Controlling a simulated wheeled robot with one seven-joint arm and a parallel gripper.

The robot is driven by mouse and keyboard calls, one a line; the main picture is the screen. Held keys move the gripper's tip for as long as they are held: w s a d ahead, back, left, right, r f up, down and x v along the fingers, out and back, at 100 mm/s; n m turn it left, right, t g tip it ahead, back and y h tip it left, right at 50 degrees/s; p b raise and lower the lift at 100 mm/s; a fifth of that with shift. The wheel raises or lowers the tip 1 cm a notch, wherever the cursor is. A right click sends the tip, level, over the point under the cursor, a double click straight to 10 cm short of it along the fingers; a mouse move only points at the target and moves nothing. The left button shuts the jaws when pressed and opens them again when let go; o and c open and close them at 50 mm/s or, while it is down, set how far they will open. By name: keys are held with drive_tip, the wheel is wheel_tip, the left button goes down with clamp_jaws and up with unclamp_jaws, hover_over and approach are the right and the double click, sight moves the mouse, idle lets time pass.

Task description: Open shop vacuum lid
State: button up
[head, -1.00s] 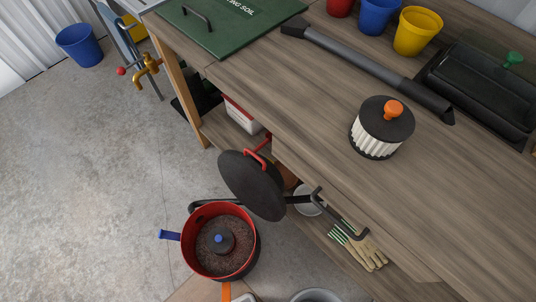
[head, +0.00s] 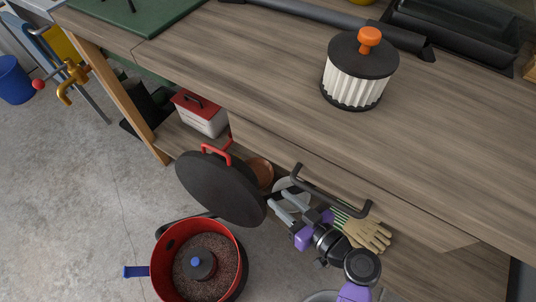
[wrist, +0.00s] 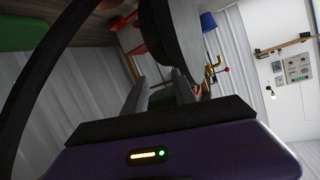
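The shop vacuum is a red tub (head: 160,262) with a blue side handle, standing on the floor at the lower left of the head view. Its round black lid (head: 215,188) with a red handle (head: 217,152) stands steeply raised at the tub's rear edge. The tub's inside shows brown debris and a dark cylinder with a blue knob. My gripper (head: 283,206) is just right of the lid, its grey fingers apart and empty. In the wrist view my fingers (wrist: 160,92) point towards the dark lid (wrist: 165,35). Contact with the lid cannot be told.
A white ribbed filter (head: 353,90) stands on top. Gloves (head: 367,233) and a red-lidded box (head: 201,113) are below. Floor at left is clear.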

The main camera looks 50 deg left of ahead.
sight(224, 152)
drive_tip(key=s+a+r+n+g, duration=0.1)
drive_tip(key=a+r+n+g, duration=0.1)
drive_tip(key=a+r, duration=0.1)
drive_tip(key=a+r+n+g+y+b, duration=0.1)
drive_tip(key=a+r+n+g, duration=0.1)
drive_tip(key=a+r, duration=0.1)
drive_tip(key=s+a+r+n+g+y+b, duration=0.1)
drive_tip(key=a+r+n+g, duration=0.1)
drive_tip(key=a, duration=0.2)
drive_tip(key=shift+s+a+r+n+g, duration=0.25)
drive_tip(key=shift+s+r+n+g, duration=0.05)
drive_tip(key=shift+s+r, duration=0.1)
drive_tip(key=shift+b+x, duration=0.5)
drive_tip(key=shift+x, duration=3.05)
drive_tip(key=shift+w, duration=0.1)
clamp_jaws()
drive_tip(key=shift+w, duration=0.15)
